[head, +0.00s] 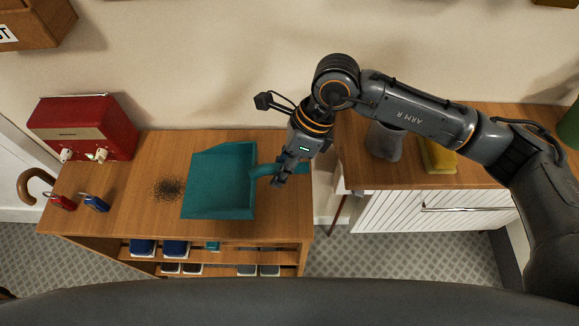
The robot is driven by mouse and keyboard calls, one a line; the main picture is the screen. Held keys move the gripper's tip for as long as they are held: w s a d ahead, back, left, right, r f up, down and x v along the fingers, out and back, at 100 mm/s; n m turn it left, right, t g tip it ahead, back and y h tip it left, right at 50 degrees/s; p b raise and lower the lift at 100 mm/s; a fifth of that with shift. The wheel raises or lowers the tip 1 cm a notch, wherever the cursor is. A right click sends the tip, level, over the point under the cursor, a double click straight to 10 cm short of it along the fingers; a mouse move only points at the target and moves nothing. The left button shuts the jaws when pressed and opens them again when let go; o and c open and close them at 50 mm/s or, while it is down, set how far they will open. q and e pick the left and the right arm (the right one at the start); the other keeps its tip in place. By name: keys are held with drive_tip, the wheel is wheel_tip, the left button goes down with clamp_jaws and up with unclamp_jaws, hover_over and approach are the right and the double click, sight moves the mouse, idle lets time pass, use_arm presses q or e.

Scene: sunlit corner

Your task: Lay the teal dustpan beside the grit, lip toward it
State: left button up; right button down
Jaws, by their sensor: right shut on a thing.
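The teal dustpan (220,182) is at the middle of the wooden bench top, with its wide lip facing left. The grit (169,188) is a dark speckled patch on the bench, just left of the lip with a small gap between. My right gripper (281,178) is shut on the dustpan's handle at its right side. I cannot tell whether the pan rests flat on the wood or is slightly above it. My left gripper is not in view.
Red (62,201) and blue (95,202) small items lie at the left front. A cabinet to the right holds a grey object (384,141) and a yellow one (438,155). Shoes fill the shelves below.

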drive_tip(key=w+f, duration=0.1)
drive_tip(key=f, duration=0.1)
drive_tip(key=d+f+p, duration=0.1)
drive_tip(key=f, duration=0.1)
drive_tip(key=w+f+p, duration=0.1)
drive_tip(key=f, duration=0.1)
drive_tip(key=shift+w+d+f, duration=0.2)
drive_tip(key=shift+w+d, duration=0.15)
drive_tip(key=shift+f, duration=0.3)
drive_tip(key=c, duration=1.2)
unclamp_jaws()
drive_tip(key=b+v, duration=0.3)
drive_tip(key=v, duration=0.9)
